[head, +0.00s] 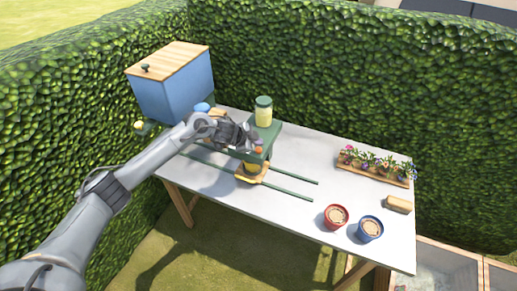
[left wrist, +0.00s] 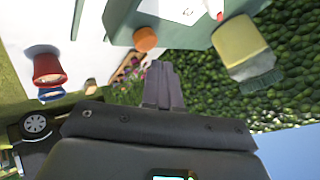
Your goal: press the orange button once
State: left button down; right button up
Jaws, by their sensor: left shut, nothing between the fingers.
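The orange button (head: 259,149) is a small round knob on the front of a green dispenser stand (head: 266,134) on the table. It also shows in the left wrist view (left wrist: 145,39), on the edge of the green housing, just beyond my fingertips. My left gripper (head: 254,144) is shut and empty, close beside the button at the stand's front. In the left wrist view its closed fingers (left wrist: 160,68) point toward the housing, with a small gap seeming to separate them from the button. Whether they touch it I cannot tell. My right gripper is not in view.
A jar with a green lid (head: 263,112) stands on top of the stand. A blue box with a wooden lid (head: 172,88) is at back left. Red (head: 335,217) and blue (head: 370,229) pots, a sponge-like block (head: 398,204) and a flower tray (head: 354,173) occupy the right.

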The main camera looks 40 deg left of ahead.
pick_arm(q)
jog(key=shift+f, duration=0.45)
dwell(0.6)
jog(key=shift+f, duration=0.15)
dwell(0.6)
jog(key=shift+f, duration=0.45)
dwell(0.7)
jog(key=shift+r+p, duration=0.9)
jog(key=shift+r, duration=0.15)
jog(key=shift+r, duration=0.1)
